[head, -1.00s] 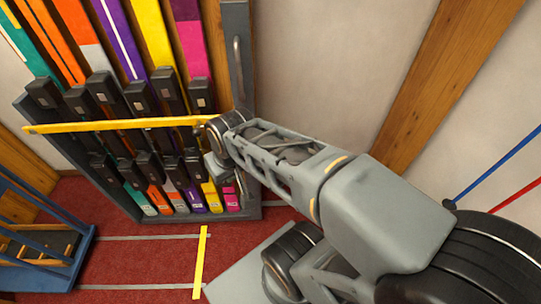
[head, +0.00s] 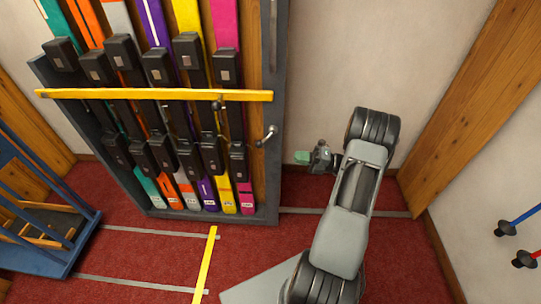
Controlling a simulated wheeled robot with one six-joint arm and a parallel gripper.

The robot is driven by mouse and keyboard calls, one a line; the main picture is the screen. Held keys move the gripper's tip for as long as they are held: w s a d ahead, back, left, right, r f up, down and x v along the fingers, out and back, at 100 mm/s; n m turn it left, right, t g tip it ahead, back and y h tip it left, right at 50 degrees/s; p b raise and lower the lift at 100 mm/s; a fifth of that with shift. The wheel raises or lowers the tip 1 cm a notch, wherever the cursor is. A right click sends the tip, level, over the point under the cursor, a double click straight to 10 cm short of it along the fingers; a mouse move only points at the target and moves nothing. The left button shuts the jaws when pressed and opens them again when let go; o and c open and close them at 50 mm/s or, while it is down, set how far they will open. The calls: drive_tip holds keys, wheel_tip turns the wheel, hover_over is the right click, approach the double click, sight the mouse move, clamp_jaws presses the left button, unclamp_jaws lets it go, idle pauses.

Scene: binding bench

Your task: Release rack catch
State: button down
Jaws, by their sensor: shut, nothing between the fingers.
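The ski rack (head: 270,185) stands left of my arm, holding several upright coloured skis with black bindings. A yellow bar (head: 130,94) runs level across the skis, its right end at the rack's grey right post. A small silver lever with a dark knob (head: 268,135), probably the catch, sits on that post below the bar; it appears tilted. My gripper (head: 302,158) is right of the post and slightly lower than the lever, apart from it in the picture. It is shut and empty, with greenish tips pointing left.
A blue wooden stand (head: 60,255) is at the lower left. A yellow strip (head: 205,265) and grey lines mark the red floor. Blue and red ski poles (head: 524,259) are at the far right. Bare wall (head: 330,60) lies behind my arm.

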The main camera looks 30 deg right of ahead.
sight(270, 148)
drive_tip(key=w+a+m+t, duration=0.1)
drive_tip(key=w+a, duration=0.1)
drive_tip(key=w+a+m+b, duration=0.1)
drive_tip(key=w+a, duration=0.2)
drive_tip(key=w+a+m+t, duration=0.1)
drive_tip(key=w+a, duration=0.1)
drive_tip(key=w, duration=0.1)
drive_tip(key=shift+w+a+r+t+b, duration=0.1)
drive_tip(key=shift+a+r+t+b, duration=0.15)
drive_tip(key=shift+r+t+b, duration=0.1)
idle(0.5)
